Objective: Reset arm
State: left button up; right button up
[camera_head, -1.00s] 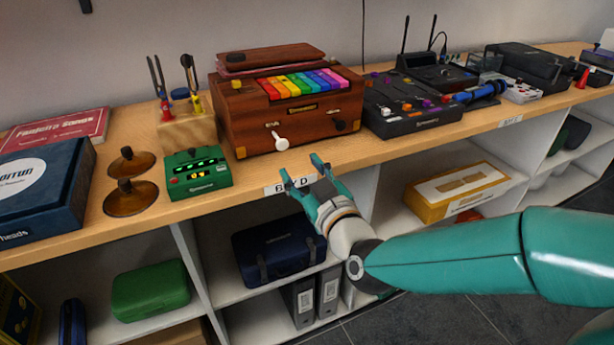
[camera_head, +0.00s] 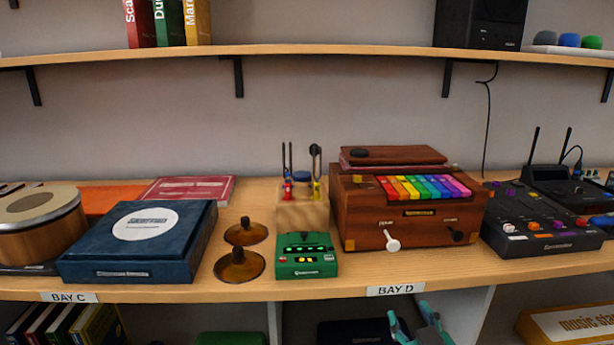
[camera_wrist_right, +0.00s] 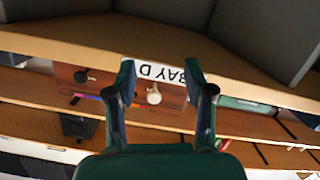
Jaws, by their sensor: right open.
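My right gripper (camera_head: 414,324) shows at the bottom edge of the head view, below the shelf's front edge and the BAY D label (camera_head: 395,290). Its teal fingers are apart and empty. In the right wrist view my right gripper (camera_wrist_right: 158,78) is open, with the BAY D label (camera_wrist_right: 160,72) and a wooden instrument with a white knob (camera_wrist_right: 154,97) seen between and beyond the fingers. In the head view this wooden box with rainbow keys (camera_head: 405,210) stands on the shelf above the gripper. My left gripper is not in view.
On the wooden shelf (camera_head: 350,288) stand a green device (camera_head: 306,257), brown cymbals (camera_head: 240,264), a blue box (camera_head: 140,240), a drum (camera_head: 38,222) and a black mixer (camera_head: 540,225). An upper shelf (camera_head: 330,50) runs along the wall. Below are cubbies with a yellow box (camera_head: 540,325).

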jog(key=s+a+f+g+y, duration=0.1)
jog(key=s+f+g, duration=0.25)
jog(key=f, duration=0.95)
jog(key=s+a+f+g, duration=0.1)
jog(key=s+f+g, duration=0.25)
jog(key=f, duration=0.95)
jog(key=s+a+f+m+g+y, duration=0.2)
jog(key=s+a+f+g, duration=0.15)
jog(key=s+f, duration=0.35)
jog(key=s+a+f+m+g+y, duration=0.1)
jog(key=s+a+f+m+g, duration=0.3)
jog(key=s, duration=0.5)
notch_tip(320, 180, up, 15)
jog(key=d+p, duration=0.1)
jog(key=p, duration=1.5)
jog(key=shift+s+f+n+g, duration=0.15)
jog(key=shift+s+n+g, duration=0.1)
jog(key=shift+n+g, duration=0.15)
